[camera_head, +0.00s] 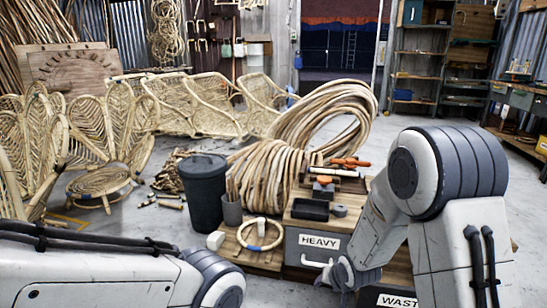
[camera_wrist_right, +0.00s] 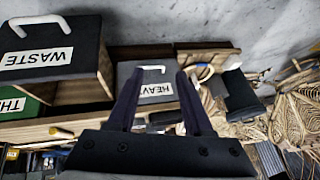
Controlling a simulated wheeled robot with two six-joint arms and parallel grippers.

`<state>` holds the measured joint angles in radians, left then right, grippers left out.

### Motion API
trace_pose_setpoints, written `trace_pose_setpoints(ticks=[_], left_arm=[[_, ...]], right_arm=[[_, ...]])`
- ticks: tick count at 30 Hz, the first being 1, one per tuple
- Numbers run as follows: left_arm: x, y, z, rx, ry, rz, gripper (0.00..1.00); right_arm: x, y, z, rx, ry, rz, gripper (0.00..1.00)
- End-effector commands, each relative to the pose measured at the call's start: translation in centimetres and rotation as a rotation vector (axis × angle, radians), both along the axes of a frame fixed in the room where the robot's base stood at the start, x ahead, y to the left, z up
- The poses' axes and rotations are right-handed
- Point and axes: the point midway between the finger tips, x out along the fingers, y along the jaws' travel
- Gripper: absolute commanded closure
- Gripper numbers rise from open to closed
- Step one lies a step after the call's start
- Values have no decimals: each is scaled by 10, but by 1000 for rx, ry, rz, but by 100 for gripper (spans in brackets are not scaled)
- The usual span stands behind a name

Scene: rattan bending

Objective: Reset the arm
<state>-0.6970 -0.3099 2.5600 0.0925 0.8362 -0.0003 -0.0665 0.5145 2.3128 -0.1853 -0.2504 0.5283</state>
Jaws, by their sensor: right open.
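My right arm comes down from the right side of the head view, bent at a large white and grey joint. Its gripper (camera_head: 342,276) is low, beside the HEAVY drawer box (camera_head: 322,243), and its fingers are small there. In the right wrist view the two dark fingers of the right gripper (camera_wrist_right: 160,80) stand apart, with nothing held between them. The HEAVY box also shows upside down beyond the fingers in that view (camera_wrist_right: 158,76). My left arm lies across the lower left of the head view; its gripper is out of the picture.
A WASTE box (camera_head: 398,300) is low at the front right. A dark bin (camera_head: 203,190), a rattan ring (camera_head: 261,235) and a large cane coil (camera_head: 322,118) stand near. Rattan chairs (camera_head: 100,180) are at left.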

Motion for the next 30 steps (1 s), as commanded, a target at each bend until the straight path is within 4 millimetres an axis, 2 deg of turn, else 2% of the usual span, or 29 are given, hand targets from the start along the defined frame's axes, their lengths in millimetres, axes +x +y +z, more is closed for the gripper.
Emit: trace_pose_setpoints(ticks=[1, 3, 5, 6, 9, 15, 20, 21, 30], left_arm=[[0, 0, 6, 0, 0, 0, 50], [0, 0, 11, 0, 0, 0, 50], [0, 0, 14, 0, 0, 0, 50], [0, 0, 16, 0, 0, 0, 50], [0, 0, 20, 0, 0, 0, 50], [0, 0, 27, 0, 0, 0, 50], [0, 0, 32, 0, 0, 0, 50], [0, 0, 45, 1, 1, 0, 50], [0, 0, 114, 0, 0, 0, 50]], right_arm=[[-18, 25, 29, -36, 28, 84, 49], [-50, 50, 55, -83, 87, 190, 49], [-81, 67, 75, -121, 137, 283, 49], [-102, 76, 87, -142, 171, 344, 49], [-152, 93, 111, -181, 244, 488, 49], [-237, 104, 145, -226, 355, 729, 49], [-296, 100, 166, -249, 427, 908, 49], [-298, 98, 179, -250, 438, 914, 49], [-295, 98, 246, -249, 438, 902, 49]])
